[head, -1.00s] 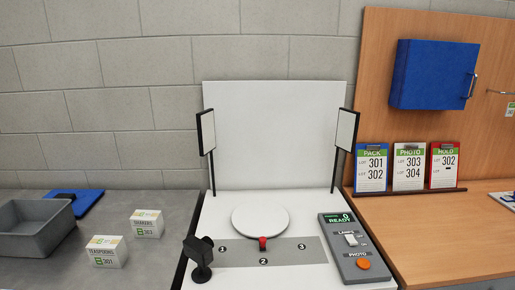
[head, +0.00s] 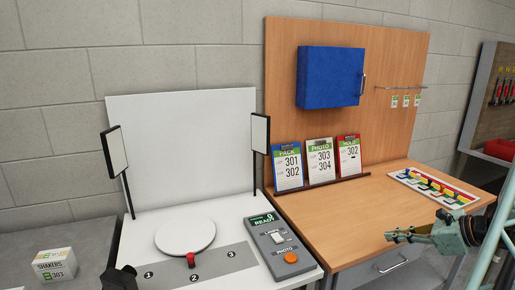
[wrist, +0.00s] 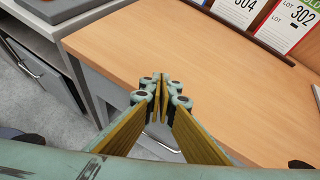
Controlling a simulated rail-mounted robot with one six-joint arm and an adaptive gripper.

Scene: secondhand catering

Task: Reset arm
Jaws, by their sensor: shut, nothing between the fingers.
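My gripper (head: 408,236) is at the right of the head view, just off the front of the wooden desk (head: 335,240). In the wrist view the gripper (wrist: 160,110) has its yellow-padded fingers together at the tips, with nothing between them. Part of my arm enters at the right edge of the head view. The desk top (wrist: 225,95) lies beyond the fingers in the wrist view.
A photo station with a white turntable (head: 185,236) and a control box (head: 280,246) reading READY stands left. A blue cabinet (head: 330,77) hangs above several lot cards. A coloured rack (head: 433,188) sits on the desk. The desk's middle is clear.

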